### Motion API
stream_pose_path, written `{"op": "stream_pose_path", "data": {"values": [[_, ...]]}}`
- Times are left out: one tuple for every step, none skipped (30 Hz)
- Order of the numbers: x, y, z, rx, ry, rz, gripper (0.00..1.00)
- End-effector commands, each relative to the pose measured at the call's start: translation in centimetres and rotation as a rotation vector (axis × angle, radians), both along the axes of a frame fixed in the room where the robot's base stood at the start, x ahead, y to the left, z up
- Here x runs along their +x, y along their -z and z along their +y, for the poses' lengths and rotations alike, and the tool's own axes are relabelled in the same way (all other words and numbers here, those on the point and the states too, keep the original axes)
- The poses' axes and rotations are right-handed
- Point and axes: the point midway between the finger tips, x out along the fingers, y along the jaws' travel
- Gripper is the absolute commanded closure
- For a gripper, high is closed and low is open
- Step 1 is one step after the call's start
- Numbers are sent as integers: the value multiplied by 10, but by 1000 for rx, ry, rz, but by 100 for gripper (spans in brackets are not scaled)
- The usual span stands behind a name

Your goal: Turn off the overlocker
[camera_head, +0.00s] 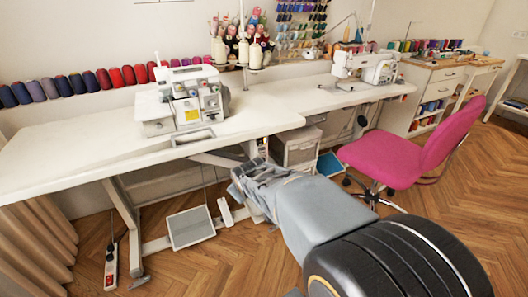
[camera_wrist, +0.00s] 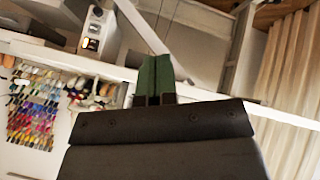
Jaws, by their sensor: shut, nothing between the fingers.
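The overlocker (camera_head: 187,97) is a white machine with thread cones behind it, standing on the white table at the left. A small switch box (camera_head: 262,147) hangs under the table's front edge, just beyond my arm. In the wrist view, a pale switch box (camera_wrist: 100,31) with a lit orange-red switch (camera_wrist: 90,44) shows at the upper left, apart from my fingers. My gripper (camera_wrist: 155,62) is shut and empty, its green fingers together. In the head view, my gripper (camera_head: 240,182) is low in front of the table, below the switch box, its tips partly unclear.
The white table (camera_head: 60,165) spans the left. A foot pedal (camera_head: 190,227) and a power strip (camera_head: 111,266) with a red switch lie on the floor. A drawer unit (camera_head: 297,148) stands under the table. A pink chair (camera_head: 385,158) is to my right. The front-left floor is open.

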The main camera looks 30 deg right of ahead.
Motion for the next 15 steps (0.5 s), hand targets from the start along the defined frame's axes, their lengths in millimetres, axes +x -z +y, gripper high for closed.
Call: {"op": "stream_pose_path", "data": {"values": [[22, 22, -28, -91, -42, -65, 100], [34, 26, -42, -151, -76, -108, 100], [49, 30, -61, -235, -123, -165, 100], [58, 33, -74, -296, -154, -205, 100], [67, 36, -88, -358, -185, -244, 100], [76, 40, -104, -440, -229, -291, 100], [82, 43, -115, -501, -260, -325, 100], [87, 46, -126, -559, -290, -357, 100], [92, 50, -138, -634, -329, -397, 100], [95, 53, -147, -687, -354, -427, 100], [97, 56, -155, -738, -377, -454, 100], [98, 60, -165, -802, -406, -487, 100], [98, 63, -171, -846, -427, -510, 100], [98, 66, -176, -886, -444, -531, 100], [98, 69, -183, -935, -463, -559, 100]]}}
